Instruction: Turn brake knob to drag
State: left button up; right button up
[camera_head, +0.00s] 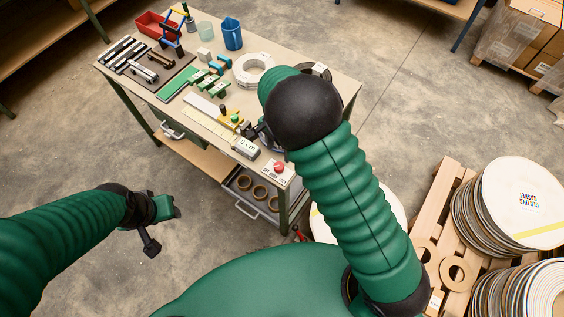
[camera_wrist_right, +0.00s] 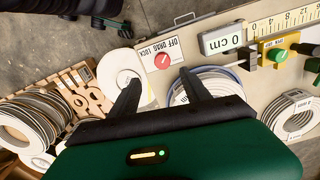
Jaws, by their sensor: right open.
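The red brake knob (camera_head: 279,168) sits on a white plate (camera_head: 275,175) at the table's near right corner. In the right wrist view the knob (camera_wrist_right: 162,60) lies beside the words OFF, DRAG and LOCK on the plate (camera_wrist_right: 175,48). I cannot read which word its mark points to. My right gripper (camera_wrist_right: 160,77) is open and empty, its two dark fingers apart on either side of the knob in that view, not touching it. In the head view its arm hides most of it. My left gripper (camera_head: 164,226) hangs open and empty left of the table, over the floor.
A 0 cm display (camera_head: 246,147) and a yellow slide with a green knob (camera_head: 234,118) stand beside the plate. A blue-edged reel (camera_wrist_right: 208,86) lies close to the right gripper. Tools, a blue jug (camera_head: 231,34) and a red bin (camera_head: 157,25) crowd the table (camera_head: 335,92).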

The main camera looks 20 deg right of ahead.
aim_at(279, 164)
jog(key=f, duration=0.2)
jog(key=a+f, duration=0.1)
jog(key=f, duration=0.2)
jog(key=w+a+f, duration=0.1)
jog(key=f, duration=0.1)
jog(key=shift+f, duration=0.15)
jog(key=d+f, duration=0.3)
jog(key=shift+s+d+f, duration=0.15)
jog(key=shift+d+f, duration=0.2)
jog(key=shift+a, duration=0.4)
jog(key=shift+a+r, duration=0.1)
jog(key=shift+a, duration=0.8)
jog(key=c, duration=0.4)
jog(key=shift+a, duration=0.15)
jog(key=shift+c, duration=1.2)
jog(key=shift+r, duration=0.1)
jog(key=shift+c, duration=1.2)
jog(key=shift+d, duration=0.4)
jog(key=shift+c, duration=1.2)
jog(key=shift+d, duration=0.5)
grip_shut()
pick_arm(q)
jog(key=shift+w+a+f, duration=0.1)
jog(key=shift+w+a, duration=0.3)
jog(key=shift+a, duration=0.35)
pick_arm(e)
jog(key=shift+w+a, duration=0.2)
jog(key=shift+a, duration=0.1)
